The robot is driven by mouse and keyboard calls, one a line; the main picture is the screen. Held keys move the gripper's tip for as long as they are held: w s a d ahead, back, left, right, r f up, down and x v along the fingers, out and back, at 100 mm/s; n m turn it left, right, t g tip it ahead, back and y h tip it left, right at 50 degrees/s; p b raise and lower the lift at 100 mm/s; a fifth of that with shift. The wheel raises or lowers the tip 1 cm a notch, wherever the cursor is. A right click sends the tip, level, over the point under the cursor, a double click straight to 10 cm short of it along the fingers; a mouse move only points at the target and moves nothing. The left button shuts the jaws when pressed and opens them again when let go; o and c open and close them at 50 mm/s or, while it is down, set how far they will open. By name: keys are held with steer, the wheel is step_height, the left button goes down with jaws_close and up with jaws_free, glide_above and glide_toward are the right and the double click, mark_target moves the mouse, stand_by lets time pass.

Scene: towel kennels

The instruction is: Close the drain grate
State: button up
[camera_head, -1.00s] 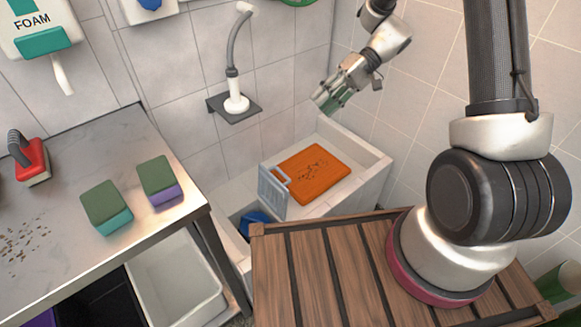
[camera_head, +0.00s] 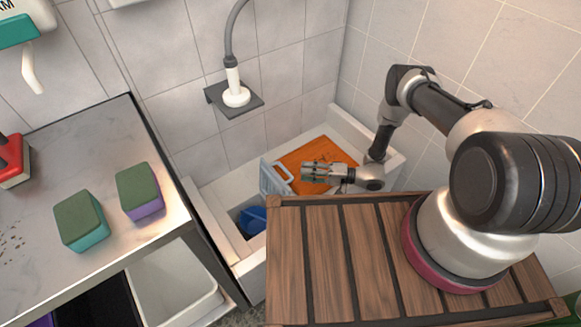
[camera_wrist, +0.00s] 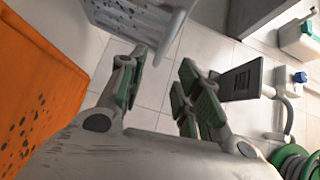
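The drain grate (camera_head: 276,179) is a grey-blue slotted panel with a handle. It stands raised, tilted up, in the white trough beside an orange speckled slab (camera_head: 310,150). In the wrist view the grate (camera_wrist: 120,15) is at the top, with its handle (camera_wrist: 172,35) reaching down toward my fingers. My gripper (camera_head: 306,173) is low over the trough, just right of the grate and in front of the slab. Its green-padded fingers (camera_wrist: 160,88) are apart with nothing between them. I cannot tell whether a finger touches the grate.
A wooden slatted top (camera_head: 345,255) is in front. A metal table (camera_head: 110,130) with two sponges stands left. A hose holder (camera_head: 235,97) is on the wall above the trough.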

mark_target(279, 186)
steer(key=x, duration=0.7)
steer(key=shift+a, duration=0.3)
jaws_close()
